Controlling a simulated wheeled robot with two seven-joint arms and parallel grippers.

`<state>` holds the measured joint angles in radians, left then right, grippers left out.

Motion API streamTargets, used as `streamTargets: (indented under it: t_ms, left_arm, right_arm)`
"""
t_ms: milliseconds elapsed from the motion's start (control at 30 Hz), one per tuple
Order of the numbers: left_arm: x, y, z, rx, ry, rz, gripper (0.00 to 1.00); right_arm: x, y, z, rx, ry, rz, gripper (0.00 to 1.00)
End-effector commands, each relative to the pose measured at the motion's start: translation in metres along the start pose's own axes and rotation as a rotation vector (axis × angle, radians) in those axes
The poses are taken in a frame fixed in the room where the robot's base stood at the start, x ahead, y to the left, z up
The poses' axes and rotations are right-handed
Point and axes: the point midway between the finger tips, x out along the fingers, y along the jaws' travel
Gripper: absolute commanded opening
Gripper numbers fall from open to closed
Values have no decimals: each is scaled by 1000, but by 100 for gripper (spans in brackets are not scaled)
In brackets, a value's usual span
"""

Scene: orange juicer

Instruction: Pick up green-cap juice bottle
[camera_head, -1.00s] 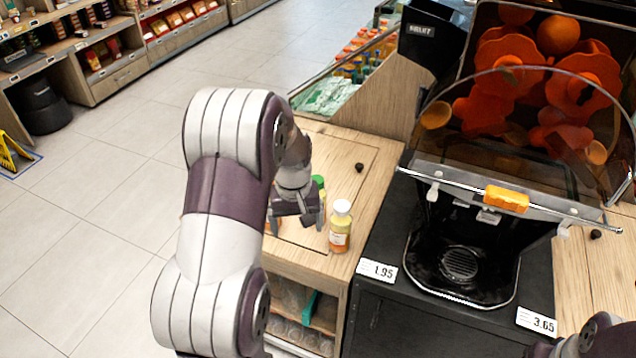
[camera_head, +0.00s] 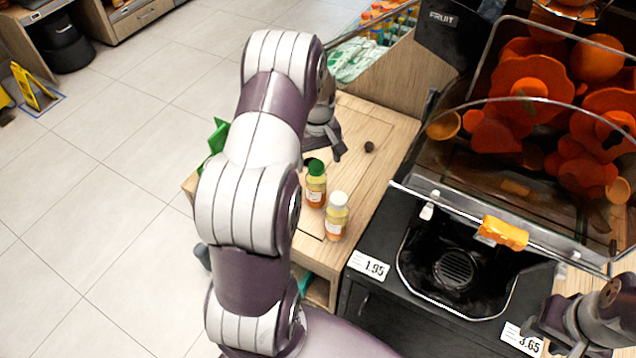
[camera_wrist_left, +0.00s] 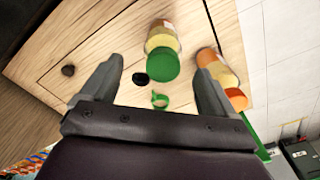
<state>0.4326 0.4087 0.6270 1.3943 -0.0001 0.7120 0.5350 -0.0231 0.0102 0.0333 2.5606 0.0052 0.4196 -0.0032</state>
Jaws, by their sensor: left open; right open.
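The green-cap juice bottle (camera_head: 316,187) stands upright on the wooden counter, left of and just behind a white-cap bottle (camera_head: 337,218) in the head view. My left gripper (camera_head: 326,153) is open and empty above the counter, just beyond the green-cap bottle. In the left wrist view the green-cap bottle (camera_wrist_left: 162,42) lies ahead of the gap between the open fingers (camera_wrist_left: 157,95), with its cap toward me. An orange-cap bottle (camera_wrist_left: 237,98) is partly hidden by the right-hand finger there. My right gripper (camera_head: 553,325) is at the lower right, apart from the bottles.
The black juicer (camera_head: 455,268) with its clear cover stands right of the counter (camera_head: 385,125). A dark knob (camera_head: 369,147) is on the counter. A green object (camera_head: 216,137) shows behind my left arm. Open floor (camera_head: 110,220) lies to the left.

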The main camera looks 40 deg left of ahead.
Motion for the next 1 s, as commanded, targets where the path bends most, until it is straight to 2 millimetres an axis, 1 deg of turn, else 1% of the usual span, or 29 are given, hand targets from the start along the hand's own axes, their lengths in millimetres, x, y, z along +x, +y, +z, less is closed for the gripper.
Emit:
streamTargets:
  t_ms: [167, 300, 400, 500, 633, 667, 700, 767, 800, 867, 900, 933, 1000]
  left_arm:
    - [21, -3, 1, 0, -3, -2, 89]
    - [48, -7, 2, 0, -2, -1, 89]
    - [61, -7, 2, 0, 0, 0, 89]
    - [64, -6, 2, 1, 1, 0, 89]
    - [64, -6, 2, 1, 1, 0, 89]
    - [64, -6, 2, 1, 1, 0, 82]
    - [64, -6, 2, 1, 1, 0, 69]
    - [64, -6, 2, 1, 1, 0, 50]
    - [64, -6, 2, 1, 1, 0, 36]
    - [64, -6, 2, 1, 1, 0, 17]
    - [64, -6, 2, 1, 1, 0, 4]
    - [64, -6, 2, 1, 1, 0, 0]
    - [63, -6, 1, 1, 2, 1, 0]
  right_arm:
    - [-4, 0, -1, 0, 0, 0, 43]
    - [-9, 0, -1, 0, 0, 0, 43]
    - [-9, 0, -1, 0, 0, 0, 43]
    - [-9, 0, -1, 0, 0, 0, 43]
    - [-9, 0, -1, 0, 0, 0, 43]
    - [-9, 0, -1, 0, 0, 0, 43]
    - [-9, 0, -1, 0, 0, 0, 43]
    - [-9, 0, -1, 0, 0, 0, 43]
    - [-9, 0, -1, 0, 0, 0, 43]
    - [-9, 0, -1, 0, 0, 0, 43]
    - [-9, 0, -1, 0, 0, 0, 43]
    - [-9, 0, -1, 0, 0, 0, 43]
    - [-9, 0, -1, 0, 0, 0, 43]
